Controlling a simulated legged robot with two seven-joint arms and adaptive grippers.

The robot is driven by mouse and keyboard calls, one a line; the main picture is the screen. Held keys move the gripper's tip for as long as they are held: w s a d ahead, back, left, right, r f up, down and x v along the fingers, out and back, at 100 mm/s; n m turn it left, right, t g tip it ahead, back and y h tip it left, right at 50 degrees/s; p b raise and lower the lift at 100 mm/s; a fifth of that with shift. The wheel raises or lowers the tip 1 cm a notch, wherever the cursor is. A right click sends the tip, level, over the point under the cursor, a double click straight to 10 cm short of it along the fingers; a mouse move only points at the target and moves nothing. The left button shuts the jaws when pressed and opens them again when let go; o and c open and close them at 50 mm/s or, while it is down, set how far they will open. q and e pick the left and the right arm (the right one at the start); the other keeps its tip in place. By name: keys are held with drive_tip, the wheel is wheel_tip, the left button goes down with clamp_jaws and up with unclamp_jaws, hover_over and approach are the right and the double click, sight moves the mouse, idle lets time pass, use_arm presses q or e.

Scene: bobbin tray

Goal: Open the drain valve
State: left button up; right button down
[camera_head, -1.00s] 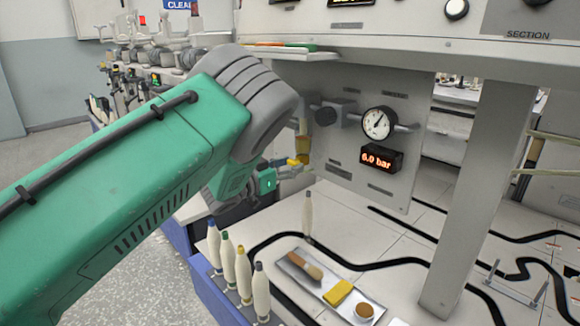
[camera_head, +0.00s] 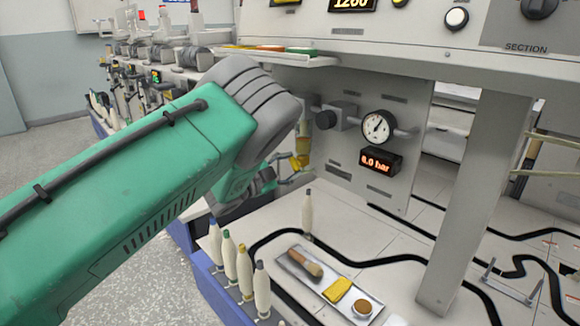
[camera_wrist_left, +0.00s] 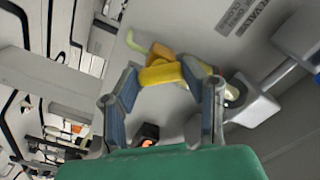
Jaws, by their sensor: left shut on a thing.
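A yellow valve lever (camera_wrist_left: 160,76) shows in the left wrist view between the two blue-padded fingers of my left gripper (camera_wrist_left: 163,84), which is shut on it. In the head view, the yellow drain valve part (camera_head: 303,146) hangs at the left edge of the grey panel, partly hidden by my green left arm. My left gripper (camera_head: 289,179) is just below it there, with its fingers small and partly hidden. The round pressure gauge (camera_head: 377,127) sits right of the valve, above a red display (camera_head: 375,162) that seems to read 0.0 bar. My right gripper is out of view.
Several white bobbins (camera_head: 245,272) stand along the front left edge, and one bobbin (camera_head: 307,214) stands under the panel. A tray (camera_head: 318,288) with a brush, yellow cloth and round tin lies on the worktop. A grey post (camera_head: 468,180) rises at right.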

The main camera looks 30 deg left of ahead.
use_arm(q)
drive_tip(key=m, duration=0.3)
drive_tip(key=shift+d+m, duration=0.1)
drive_tip(key=shift+m, duration=0.3)
drive_tip(key=shift+d+f+m+b, duration=0.15)
drive_tip(key=shift+m+b, duration=0.2)
drive_tip(key=shift+m, duration=1.55)
drive_tip(key=shift+f, duration=0.15)
drive_tip(key=o, duration=1.2)
drive_tip(key=shift+s, duration=0.1)
drive_tip(key=shift+c, duration=0.2)
drive_tip(key=shift+r, duration=0.2)
drive_tip(key=shift+s, duration=0.25)
drive_tip(key=v, duration=1.1)
